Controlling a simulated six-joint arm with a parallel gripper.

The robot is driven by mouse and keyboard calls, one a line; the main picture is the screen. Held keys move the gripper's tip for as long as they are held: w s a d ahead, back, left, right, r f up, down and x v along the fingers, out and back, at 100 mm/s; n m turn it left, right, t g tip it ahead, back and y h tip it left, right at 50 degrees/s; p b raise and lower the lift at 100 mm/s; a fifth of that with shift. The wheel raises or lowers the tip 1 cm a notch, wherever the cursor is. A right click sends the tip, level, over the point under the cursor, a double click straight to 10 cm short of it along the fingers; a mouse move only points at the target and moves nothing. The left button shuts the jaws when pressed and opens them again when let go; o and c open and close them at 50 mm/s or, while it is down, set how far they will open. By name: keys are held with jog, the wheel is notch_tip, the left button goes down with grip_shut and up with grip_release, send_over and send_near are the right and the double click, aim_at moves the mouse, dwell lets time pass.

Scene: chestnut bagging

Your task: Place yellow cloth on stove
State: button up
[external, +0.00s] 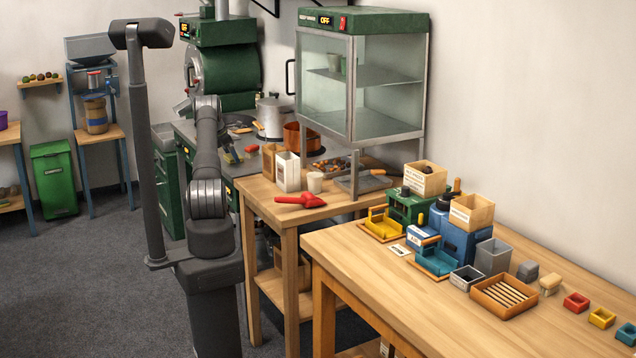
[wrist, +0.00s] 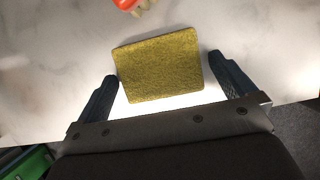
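The yellow cloth (wrist: 160,65) is a flat, slightly rough rectangle on a pale marble-like worktop in the wrist view. My gripper (wrist: 163,68) is open, with one dark finger on either side of the cloth. A small gap shows between the cloth and each finger; I cannot tell the height above the worktop. In the external view my gripper (external: 234,154) is small and partly hidden behind my arm, over the back counter. Dark round burners, likely the stove, lie behind the wooden table, near a steel pot (external: 270,118) and a copper pan (external: 302,137).
A red object (wrist: 126,4) lies just beyond the cloth in the wrist view. A glass cabinet (external: 362,85) stands right of the pots. The worktop beside the cloth is clear.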

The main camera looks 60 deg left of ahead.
aim_at(231, 156)
jog(key=v, duration=1.2)
jog(key=shift+r, duration=0.1)
jog(key=x, duration=1.2)
notch_tip(231, 156, up, 2)
jog(key=shift+r, duration=0.95)
